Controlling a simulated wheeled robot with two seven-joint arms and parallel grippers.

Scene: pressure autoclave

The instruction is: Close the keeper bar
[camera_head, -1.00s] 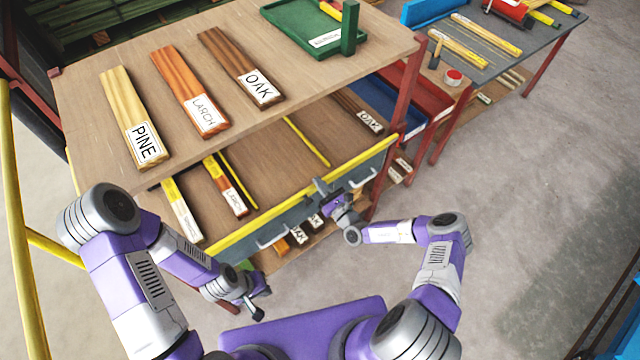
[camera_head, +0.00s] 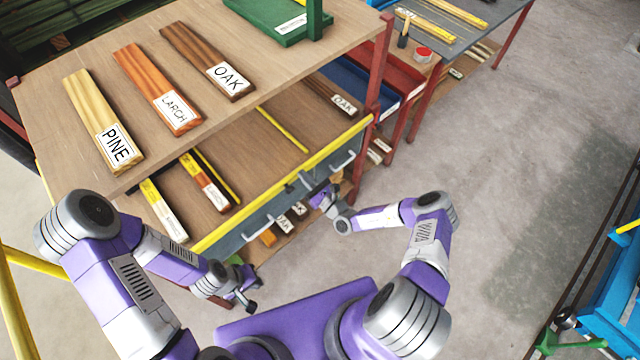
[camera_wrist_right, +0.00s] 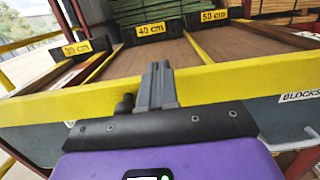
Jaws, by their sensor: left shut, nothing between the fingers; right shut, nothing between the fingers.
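A grey panel with a yellow top edge, which I take to be the keeper bar (camera_head: 232,240), spans the front of the lower bay. It has two pale handles, a near one (camera_head: 258,229) and a far one (camera_head: 343,160). My right gripper (camera_head: 304,181) is shut and empty at the panel, between the handles. In the right wrist view its closed fingers (camera_wrist_right: 158,82) overlap the yellow edge (camera_wrist_right: 215,84); I cannot tell whether they touch it. My left gripper (camera_head: 252,304) is shut and empty, below and in front of the panel's near end.
The wooden top (camera_head: 185,70) carries boards labelled PINE (camera_head: 95,110), LARCH (camera_head: 155,85) and OAK (camera_head: 205,58), plus a green tray (camera_head: 262,20). Labelled pieces lie in the bay behind the panel. The floor (camera_head: 480,170) to the right is mostly clear; blue equipment (camera_head: 600,295) stands lower right.

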